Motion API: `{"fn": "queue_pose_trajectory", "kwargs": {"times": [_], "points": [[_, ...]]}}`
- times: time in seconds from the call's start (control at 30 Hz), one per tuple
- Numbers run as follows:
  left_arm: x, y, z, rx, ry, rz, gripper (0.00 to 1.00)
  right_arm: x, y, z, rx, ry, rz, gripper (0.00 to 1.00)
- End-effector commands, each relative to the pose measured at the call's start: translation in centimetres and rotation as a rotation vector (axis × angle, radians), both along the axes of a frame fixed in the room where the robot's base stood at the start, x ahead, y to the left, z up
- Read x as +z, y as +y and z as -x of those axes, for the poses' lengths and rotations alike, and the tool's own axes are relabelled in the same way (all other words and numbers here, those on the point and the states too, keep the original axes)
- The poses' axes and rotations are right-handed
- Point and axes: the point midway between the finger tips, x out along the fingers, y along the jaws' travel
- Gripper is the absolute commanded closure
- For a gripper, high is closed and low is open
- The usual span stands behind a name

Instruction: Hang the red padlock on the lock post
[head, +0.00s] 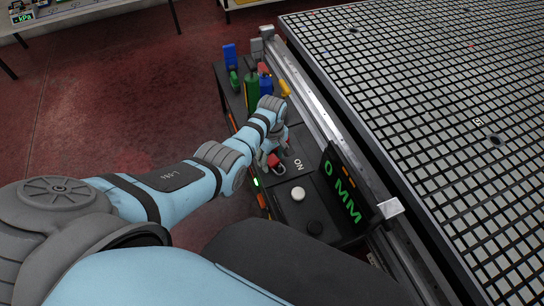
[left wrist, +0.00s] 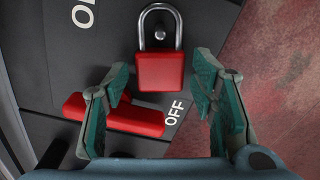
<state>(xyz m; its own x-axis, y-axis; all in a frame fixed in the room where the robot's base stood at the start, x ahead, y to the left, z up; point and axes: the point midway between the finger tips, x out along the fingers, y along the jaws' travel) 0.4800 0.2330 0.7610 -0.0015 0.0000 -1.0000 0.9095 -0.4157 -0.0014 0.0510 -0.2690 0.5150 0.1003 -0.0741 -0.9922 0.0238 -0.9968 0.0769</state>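The red padlock (left wrist: 160,71) shows in the left wrist view with its silver shackle (left wrist: 146,24) toward the top of the picture. The grey end of the lock post (left wrist: 161,33) shows inside the shackle's loop. My left gripper (left wrist: 164,85) is open, with one finger on each side of the padlock body and a visible gap at both sides. In the head view my left gripper (head: 271,153) is low over the black panel, and red parts there are too small and covered to tell apart. My right gripper is in neither view.
A red switch handle (left wrist: 115,115) lies beside the padlock, its end near the OFF label. In the head view the panel (head: 312,190) carries a white button (head: 298,194) and a display (head: 346,188).

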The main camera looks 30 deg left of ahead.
Motion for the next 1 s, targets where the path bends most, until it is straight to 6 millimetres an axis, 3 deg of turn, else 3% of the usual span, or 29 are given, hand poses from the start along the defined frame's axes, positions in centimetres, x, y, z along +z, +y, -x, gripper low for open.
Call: {"fn": "queue_pose_trajectory", "kwargs": {"times": [0.3,0.43,0.8,1.0], "points": [[0.0,0.0,0.0,0.0,0.0,0.0,0.39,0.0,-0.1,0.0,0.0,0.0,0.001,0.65],[1.0,0.0,-0.1,0.0,-0.001,0.0,0.39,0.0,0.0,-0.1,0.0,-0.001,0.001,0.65],[10.3,0.0,-0.1,-0.001,-0.004,0.0,0.39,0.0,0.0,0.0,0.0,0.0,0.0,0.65],[12.0,0.0,0.0,0.0,0.001,0.0,0.39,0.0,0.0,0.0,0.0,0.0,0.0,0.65]]}}
